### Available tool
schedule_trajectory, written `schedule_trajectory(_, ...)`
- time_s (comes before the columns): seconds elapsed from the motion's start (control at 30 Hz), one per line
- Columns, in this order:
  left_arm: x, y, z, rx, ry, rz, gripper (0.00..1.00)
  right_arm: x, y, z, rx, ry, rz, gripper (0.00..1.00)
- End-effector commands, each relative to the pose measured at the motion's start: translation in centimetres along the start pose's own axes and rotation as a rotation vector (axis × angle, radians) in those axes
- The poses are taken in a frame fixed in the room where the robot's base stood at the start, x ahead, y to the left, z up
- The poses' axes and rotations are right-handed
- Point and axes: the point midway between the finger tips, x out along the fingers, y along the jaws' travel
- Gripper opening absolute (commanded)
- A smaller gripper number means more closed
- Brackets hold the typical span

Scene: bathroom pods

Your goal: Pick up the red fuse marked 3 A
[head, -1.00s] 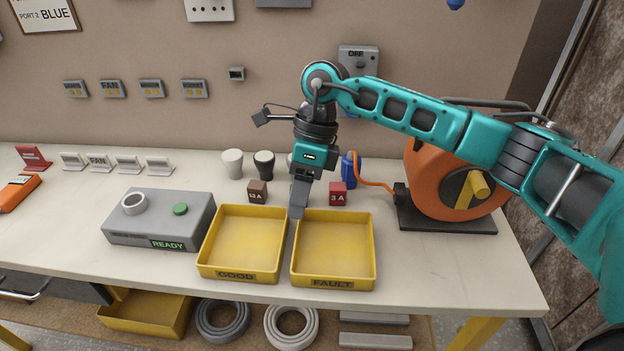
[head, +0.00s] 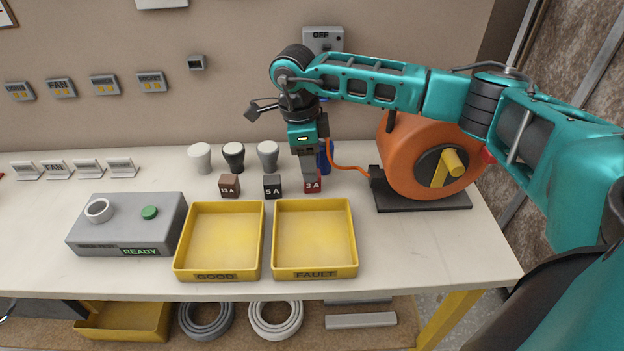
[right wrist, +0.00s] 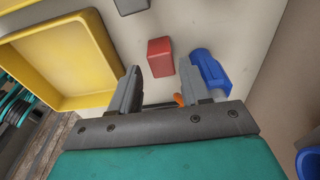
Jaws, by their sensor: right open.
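The red fuse marked 3 A (head: 313,187) stands on the bench behind the FAULT tray, at the right end of a row of small blocks. My right gripper (head: 308,178) points down at it and hides its upper part in the head view. In the right wrist view the red fuse (right wrist: 160,57) lies just beyond the gap between the spread fingers of my right gripper (right wrist: 163,80). The fingers are open, with nothing held. My left gripper is out of view.
A blue object (right wrist: 209,70) stands close beside the right finger. The 5 A fuse (head: 272,187) and 13 A fuse (head: 230,187) are left of the red one. The FAULT tray (head: 315,272) and GOOD tray (head: 215,275) are in front. An orange reel (head: 408,150) stands right.

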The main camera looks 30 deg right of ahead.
Motion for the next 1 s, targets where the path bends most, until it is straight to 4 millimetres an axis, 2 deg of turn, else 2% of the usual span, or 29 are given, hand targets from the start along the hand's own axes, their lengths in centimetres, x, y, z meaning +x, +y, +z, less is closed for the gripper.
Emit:
schedule_trajectory(0.1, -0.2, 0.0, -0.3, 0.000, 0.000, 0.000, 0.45, 2.0, -0.1, -0.3, 0.001, 0.005, 0.004, 0.47)
schedule_trajectory(0.23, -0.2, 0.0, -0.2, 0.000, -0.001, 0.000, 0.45, 3.6, -0.1, -0.2, 0.000, 0.002, 0.003, 0.47)
schedule_trajectory(0.53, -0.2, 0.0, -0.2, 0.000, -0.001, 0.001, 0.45, 4.1, -0.2, -0.2, -0.001, 0.001, 0.001, 0.47)
schedule_trajectory(0.93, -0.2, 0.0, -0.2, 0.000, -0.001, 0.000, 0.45, 4.1, -0.2, -0.2, 0.000, 0.001, 0.001, 0.09)
schedule_trajectory(1.0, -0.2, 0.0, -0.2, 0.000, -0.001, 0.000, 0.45, 4.1, -0.2, -0.2, 0.000, 0.001, 0.001, 0.07)
